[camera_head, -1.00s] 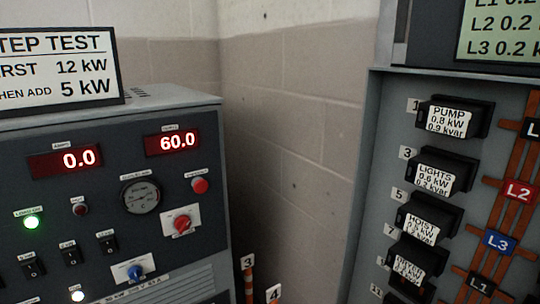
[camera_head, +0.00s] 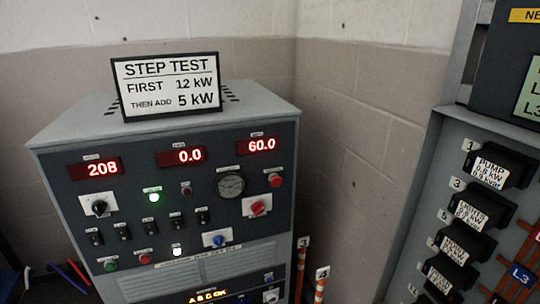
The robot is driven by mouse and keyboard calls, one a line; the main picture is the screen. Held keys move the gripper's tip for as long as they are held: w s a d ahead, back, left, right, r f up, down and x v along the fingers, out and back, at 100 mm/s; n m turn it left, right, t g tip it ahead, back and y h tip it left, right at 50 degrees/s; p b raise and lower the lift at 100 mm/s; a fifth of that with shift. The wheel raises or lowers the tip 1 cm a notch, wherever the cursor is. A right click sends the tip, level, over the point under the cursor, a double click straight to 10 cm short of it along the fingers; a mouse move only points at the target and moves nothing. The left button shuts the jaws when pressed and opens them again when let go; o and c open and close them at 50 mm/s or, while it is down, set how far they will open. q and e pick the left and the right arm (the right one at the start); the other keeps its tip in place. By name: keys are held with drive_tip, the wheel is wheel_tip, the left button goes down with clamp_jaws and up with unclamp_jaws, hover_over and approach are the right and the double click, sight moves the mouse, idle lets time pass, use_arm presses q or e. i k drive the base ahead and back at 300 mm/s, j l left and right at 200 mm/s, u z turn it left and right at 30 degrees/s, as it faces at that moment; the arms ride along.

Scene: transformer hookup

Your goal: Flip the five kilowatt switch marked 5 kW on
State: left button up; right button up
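The grey load bank cabinet (camera_head: 70,140) stands at the left of the head view. Its dark front panel carries a row of several small black toggle or rocker switches, such as the leftmost one (camera_head: 96,238), a middle one (camera_head: 150,228) and the rightmost one (camera_head: 203,217). The small labels above them are too blurred to read, so I cannot tell which is marked 5 kW, nor the switch positions. A sign (camera_head: 168,86) on top reads STEP TEST, FIRST 12 kW, THEN ADD 5 kW. Neither gripper is in view.
Red displays read 208 (camera_head: 95,170), 0.0 (camera_head: 181,157) and 60.0 (camera_head: 256,146). A green lamp (camera_head: 154,198) and a white lamp (camera_head: 177,252) are lit. A breaker panel (camera_head: 425,200) stands at the right. Numbered orange-and-white posts (camera_head: 320,290) stand between.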

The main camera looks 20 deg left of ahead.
sight(150, 228)
drive_tip(key=u, duration=1.35)
